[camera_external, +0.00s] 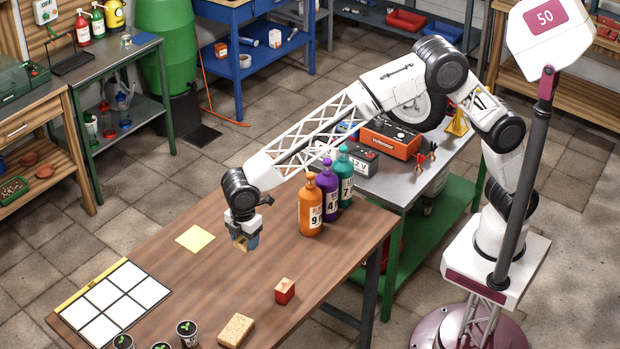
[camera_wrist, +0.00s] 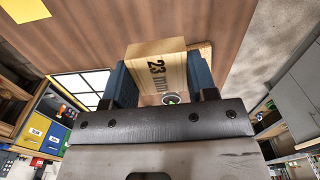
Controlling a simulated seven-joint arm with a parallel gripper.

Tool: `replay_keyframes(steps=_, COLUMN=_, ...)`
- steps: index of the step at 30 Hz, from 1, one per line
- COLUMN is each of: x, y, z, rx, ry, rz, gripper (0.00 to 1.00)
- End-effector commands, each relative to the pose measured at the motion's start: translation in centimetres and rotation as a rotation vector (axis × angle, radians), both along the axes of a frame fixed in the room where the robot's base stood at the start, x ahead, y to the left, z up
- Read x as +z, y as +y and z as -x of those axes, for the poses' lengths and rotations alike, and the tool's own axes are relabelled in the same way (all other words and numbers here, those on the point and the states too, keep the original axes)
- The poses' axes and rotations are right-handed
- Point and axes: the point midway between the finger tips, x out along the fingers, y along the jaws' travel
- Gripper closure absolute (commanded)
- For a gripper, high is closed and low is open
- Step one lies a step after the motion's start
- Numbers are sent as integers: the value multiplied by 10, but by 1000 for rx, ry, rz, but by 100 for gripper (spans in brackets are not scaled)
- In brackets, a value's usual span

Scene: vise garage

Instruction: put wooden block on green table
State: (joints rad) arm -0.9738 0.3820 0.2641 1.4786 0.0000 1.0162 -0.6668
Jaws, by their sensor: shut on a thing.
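In the external view, my gripper (camera_external: 244,243) points down over the brown wooden table, with the block's small tan end (camera_external: 240,245) showing between the fingers. Whether it touches the tabletop is hard to tell. A table with a grey metal top (camera_external: 415,181) and green legs and shelf stands to the right, beyond the bottles. Another table with green legs (camera_external: 110,68) and a dark top stands at the upper left.
Orange, purple and teal bottles (camera_external: 311,207) stand right of my gripper. A battery and an orange-black box (camera_external: 391,138) occupy the grey top. A red-sided block (camera_external: 284,291), tan brick (camera_external: 237,330), yellow sheet (camera_external: 195,238), white grid (camera_external: 115,302) and seedling pots (camera_external: 187,334) are on the brown table.

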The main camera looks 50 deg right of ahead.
Motion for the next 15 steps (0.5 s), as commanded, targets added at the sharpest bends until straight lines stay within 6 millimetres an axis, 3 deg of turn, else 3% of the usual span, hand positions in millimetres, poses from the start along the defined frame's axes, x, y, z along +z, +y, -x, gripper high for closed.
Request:
replay_keyframes(steps=3, x=26, y=0, z=0, rx=0, ry=-1, rz=-1, gripper=70)
replay_keyframes(steps=11, x=34, y=-50, z=-28, rx=-80, ry=0, rz=0, gripper=70)
replay_keyframes(steps=15, x=39, y=-85, z=-45, rx=-136, ry=0, rz=0, gripper=70)
